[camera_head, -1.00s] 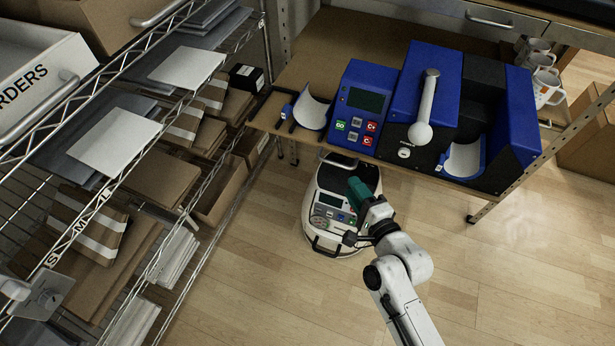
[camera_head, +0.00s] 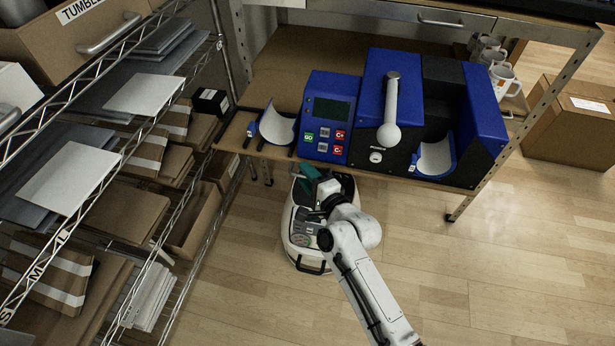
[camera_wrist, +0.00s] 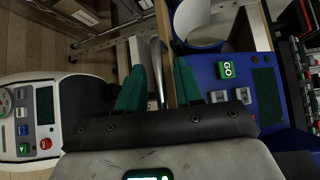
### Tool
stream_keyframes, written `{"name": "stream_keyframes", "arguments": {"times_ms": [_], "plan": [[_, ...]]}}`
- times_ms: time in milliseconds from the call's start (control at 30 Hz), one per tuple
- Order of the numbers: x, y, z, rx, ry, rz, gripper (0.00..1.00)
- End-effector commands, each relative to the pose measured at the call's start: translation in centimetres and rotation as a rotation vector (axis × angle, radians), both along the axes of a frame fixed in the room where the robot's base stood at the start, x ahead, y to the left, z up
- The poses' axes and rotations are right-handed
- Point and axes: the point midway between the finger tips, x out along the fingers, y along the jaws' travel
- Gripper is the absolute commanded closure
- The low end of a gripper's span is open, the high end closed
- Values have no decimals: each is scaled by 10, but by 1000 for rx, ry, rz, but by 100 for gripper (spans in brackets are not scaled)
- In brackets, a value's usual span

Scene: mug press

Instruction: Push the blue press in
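The blue press (camera_head: 376,75) stands on a wooden table, with a lever ending in a white knob (camera_head: 388,134) and a curved grey plate (camera_head: 436,158) at its right. Its blue control box (camera_head: 330,112) has a dark screen and green and red buttons. The box also shows in the wrist view (camera_wrist: 268,100), with a green GO button (camera_wrist: 228,70). My gripper (camera_head: 314,182) is in front of and below the table's front edge, apart from the press. In the wrist view its two green fingers (camera_wrist: 158,85) are spread, with nothing held between them.
A second curved grey plate (camera_head: 277,125) lies left of the control box. A wire shelf (camera_head: 150,190) with boxes and sheets stands at the left. Several white mugs (camera_head: 503,80) stand at the table's back right. A cardboard box (camera_head: 570,122) is at the right.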

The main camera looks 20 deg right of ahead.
Motion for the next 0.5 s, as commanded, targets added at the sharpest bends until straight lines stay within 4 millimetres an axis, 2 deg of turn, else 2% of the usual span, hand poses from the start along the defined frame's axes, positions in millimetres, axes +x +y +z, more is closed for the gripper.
{"name": "stream_keyframes", "arguments": {"times_ms": [133, 500], "plan": [[0, 0, 0, 0, 0, 0, 65], [-1, 0, 0, -1, 0, 0, 100]]}}
